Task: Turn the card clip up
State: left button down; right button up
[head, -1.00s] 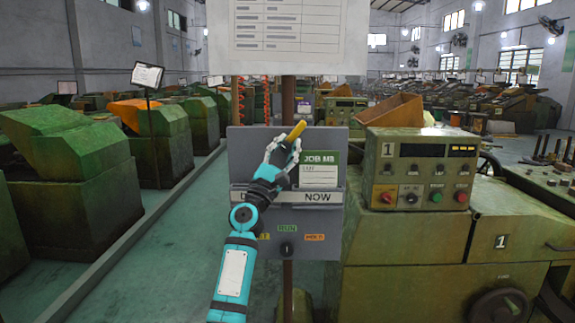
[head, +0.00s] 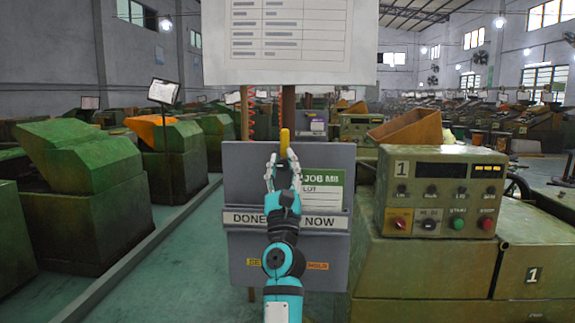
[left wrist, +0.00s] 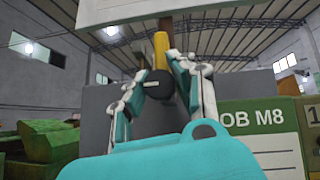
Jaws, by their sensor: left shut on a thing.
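The card clip (head: 284,138) is a yellow bar standing upright at the top edge of the grey board (head: 240,185). In the left wrist view the yellow clip (left wrist: 161,52) also points up, with a round black knob (left wrist: 158,84) at its lower end. My left gripper (head: 283,164) is shut on the clip, its fingers on either side of the lower end. The fingers (left wrist: 160,76) hide part of that end. A green-and-white job card (head: 323,193) sits on the board right of the gripper. My right gripper is not in view.
A strip reading DONE and NOW (head: 322,221) crosses the board, partly covered by my arm. A white sheet (head: 290,45) hangs above. A green machine with a control box (head: 440,190) stands close on the right. Open floor lies left.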

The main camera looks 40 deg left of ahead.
pick_arm(q)
jog(key=shift+w+f, duration=0.1)
jog(key=shift+f, duration=0.15)
jog(key=c, duration=1)
grip_release()
jog(key=shift+r, duration=0.1)
jog(key=v, duration=1.2)
jog(key=shift+d, duration=0.1)
